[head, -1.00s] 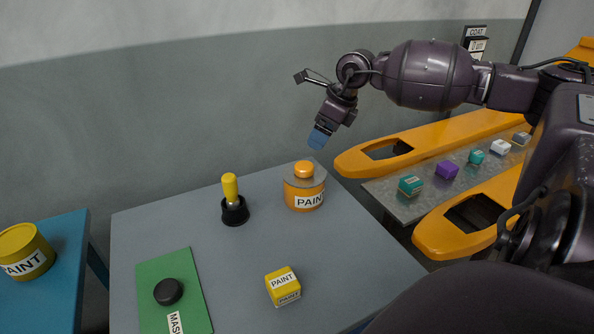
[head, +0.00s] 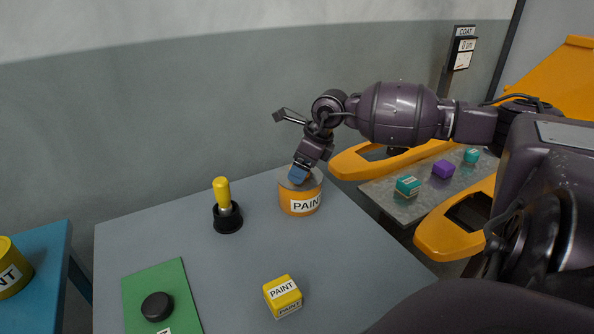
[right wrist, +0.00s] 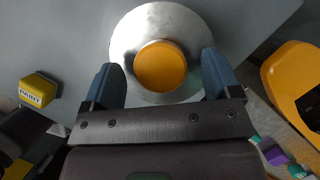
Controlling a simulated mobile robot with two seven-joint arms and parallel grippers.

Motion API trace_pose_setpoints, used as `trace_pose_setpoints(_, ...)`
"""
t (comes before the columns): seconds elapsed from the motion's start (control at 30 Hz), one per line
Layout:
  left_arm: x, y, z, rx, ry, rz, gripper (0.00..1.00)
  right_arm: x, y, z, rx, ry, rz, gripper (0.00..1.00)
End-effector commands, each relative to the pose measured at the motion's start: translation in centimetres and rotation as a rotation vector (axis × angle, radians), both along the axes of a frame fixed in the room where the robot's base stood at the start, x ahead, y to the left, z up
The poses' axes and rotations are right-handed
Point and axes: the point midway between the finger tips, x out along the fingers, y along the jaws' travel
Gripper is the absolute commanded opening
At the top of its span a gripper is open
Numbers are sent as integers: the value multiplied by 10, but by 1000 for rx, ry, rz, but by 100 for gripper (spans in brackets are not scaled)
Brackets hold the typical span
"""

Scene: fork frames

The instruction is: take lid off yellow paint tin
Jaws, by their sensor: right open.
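An orange paint tin (head: 300,203) with a white PAINT label stands upright on the grey table. Its grey metal lid (right wrist: 125,40) with a round orange knob (right wrist: 161,66) is on it. My right gripper (head: 298,174) is over this lid and hides the knob in the head view. In the right wrist view my right gripper (right wrist: 163,80) is open, one blue fingertip on each side of the knob, with gaps between. A yellow tin (head: 12,270) with a label stands on a blue table at the far left, cut off by the edge. My left gripper is out of view.
On the grey table (head: 235,265) are a yellow-handled tool in a black holder (head: 228,218), a yellow PAINT box (head: 283,295) and a green mat (head: 180,290) with a black disc (head: 157,307). Orange forks (head: 445,235) and a bench with small blocks lie right.

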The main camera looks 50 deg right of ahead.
Motion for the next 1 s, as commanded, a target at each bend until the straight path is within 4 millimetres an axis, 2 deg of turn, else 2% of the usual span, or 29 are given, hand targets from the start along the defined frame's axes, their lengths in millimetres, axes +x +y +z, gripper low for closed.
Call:
trace_pose_setpoints(0.27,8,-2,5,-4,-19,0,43,2,1,-2,0,-4,-1,82)
trace_pose_setpoints(0.6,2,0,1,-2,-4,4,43,2,1,-3,0,-2,0,30)
trace_pose_setpoints(0.87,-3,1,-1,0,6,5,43,2,0,-1,-1,-3,-1,29)
trace_pose_setpoints(1.0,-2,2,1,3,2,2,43,2,0,10,-1,-6,-1,29)
